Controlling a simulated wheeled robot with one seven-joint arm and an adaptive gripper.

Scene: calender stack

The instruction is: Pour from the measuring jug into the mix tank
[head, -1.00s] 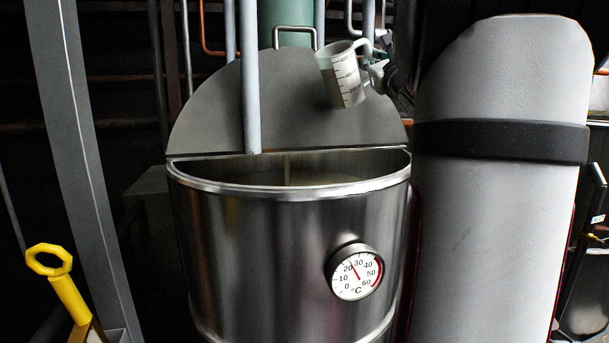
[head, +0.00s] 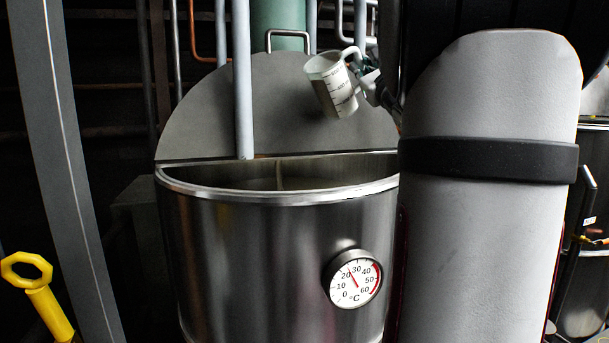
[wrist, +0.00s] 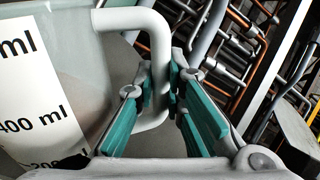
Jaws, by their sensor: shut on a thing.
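The measuring jug (head: 333,88) is a translucent beaker with a printed ml scale, tilted above the back right of the mix tank. In the wrist view the green pads of my gripper (wrist: 163,108) close around the white handle, and the jug (wrist: 60,90) fills the left side. The mix tank (head: 260,260) is a steel drum with its front half open and a half lid (head: 200,115) at the back. A pale liquid surface shows inside.
A grey pipe (head: 242,80) comes down into the tank at the lid's edge. A dial thermometer (head: 352,279) is on the tank front. A yellow handle (head: 30,285) is at lower left, beside a grey post (head: 62,150).

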